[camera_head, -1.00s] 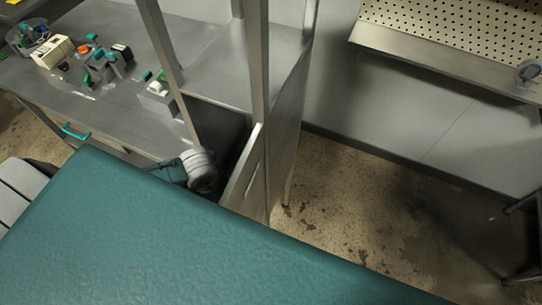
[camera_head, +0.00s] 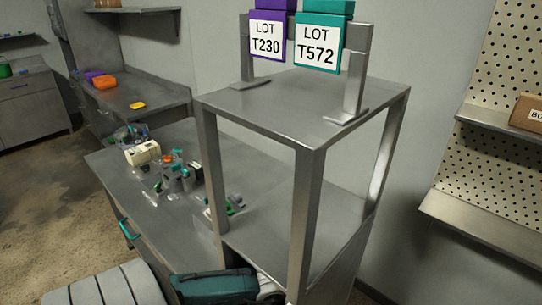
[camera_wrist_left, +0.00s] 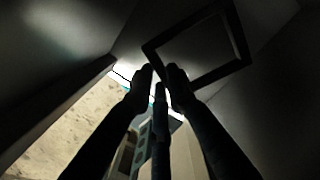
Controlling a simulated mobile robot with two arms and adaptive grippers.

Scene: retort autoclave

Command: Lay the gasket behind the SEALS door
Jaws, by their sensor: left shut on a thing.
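In the left wrist view, my left gripper (camera_wrist_left: 161,72) is shut, its dark fingers close together. A dark, thin, square frame that looks like the gasket (camera_wrist_left: 243,47) sits tilted at the fingertips, one corner between them. The space around it is dim, and the exact contact is hard to see. In the head view my left wrist goes low beside the steel rack; its fingers are hidden there. No SEALS label shows, and I cannot make out the door in the head view now. My right gripper is in neither view.
The steel rack (camera_head: 270,103) has posts close to my left wrist. Purple (camera_head: 267,37) and teal (camera_head: 317,42) lot signs stand on top. A steel bench (camera_head: 118,168) with small items is at the left. A perforated panel with shelves (camera_head: 488,222) is at the right.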

